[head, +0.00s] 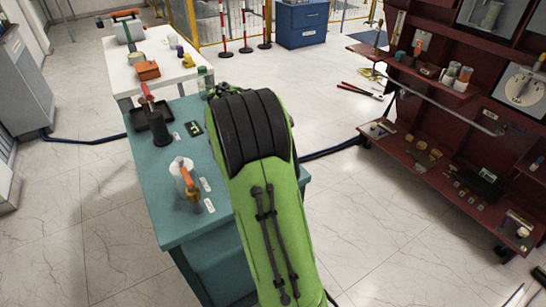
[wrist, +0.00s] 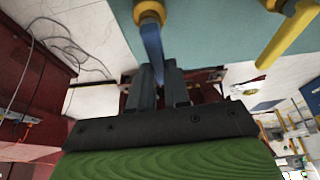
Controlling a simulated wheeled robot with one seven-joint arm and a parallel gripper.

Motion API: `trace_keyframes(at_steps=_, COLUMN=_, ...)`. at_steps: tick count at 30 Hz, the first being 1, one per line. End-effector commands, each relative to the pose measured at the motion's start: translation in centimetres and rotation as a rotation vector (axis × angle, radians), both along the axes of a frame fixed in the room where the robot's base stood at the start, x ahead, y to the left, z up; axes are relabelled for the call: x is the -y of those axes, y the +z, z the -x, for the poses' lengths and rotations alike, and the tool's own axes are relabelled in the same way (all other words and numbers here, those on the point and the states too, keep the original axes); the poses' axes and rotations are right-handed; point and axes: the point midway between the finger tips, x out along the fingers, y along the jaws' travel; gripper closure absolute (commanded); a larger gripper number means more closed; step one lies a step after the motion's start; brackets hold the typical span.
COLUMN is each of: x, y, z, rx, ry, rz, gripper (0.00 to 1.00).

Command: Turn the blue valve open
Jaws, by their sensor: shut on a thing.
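In the wrist view, the blue valve handle (wrist: 152,42) is a flat blue lever. It runs from a brass-yellow valve body (wrist: 149,12) at the top edge down to my gripper (wrist: 160,75). The two dark fingers are shut on the end of the blue handle. The handle's tip is hidden between the fingers. In the head view, my green arm covers the gripper, and I cannot make out the blue valve there.
A yellow lever (wrist: 290,35) on another fitting stands to the right in the wrist view. A teal bench (head: 170,222) carries several small items. A white table (head: 122,78) stands behind it, and a dark red rack (head: 455,130) stands at right. Open floor lies between bench and rack.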

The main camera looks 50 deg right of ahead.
Motion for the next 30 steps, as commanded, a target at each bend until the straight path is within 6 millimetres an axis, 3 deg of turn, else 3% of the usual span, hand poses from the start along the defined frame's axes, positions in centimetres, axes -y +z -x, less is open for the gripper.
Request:
trace_keyframes(at_steps=16, x=-0.09, y=-0.04, z=0.07, rx=0.0, ry=-0.026, rz=-0.002, gripper=1.0)
trace_keyframes(at_steps=17, x=-0.09, y=-0.04, z=0.07, rx=0.0, ry=-0.026, rz=-0.002, gripper=0.82)
trace_keyframes(at_steps=21, x=-0.07, y=-0.03, z=0.07, rx=0.0, ry=-0.025, rz=-0.002, gripper=0.6)
trace_keyframes(at_steps=30, x=-0.08, y=0.09, z=0.04, rx=0.001, ry=-0.025, rz=-0.001, gripper=0.57)
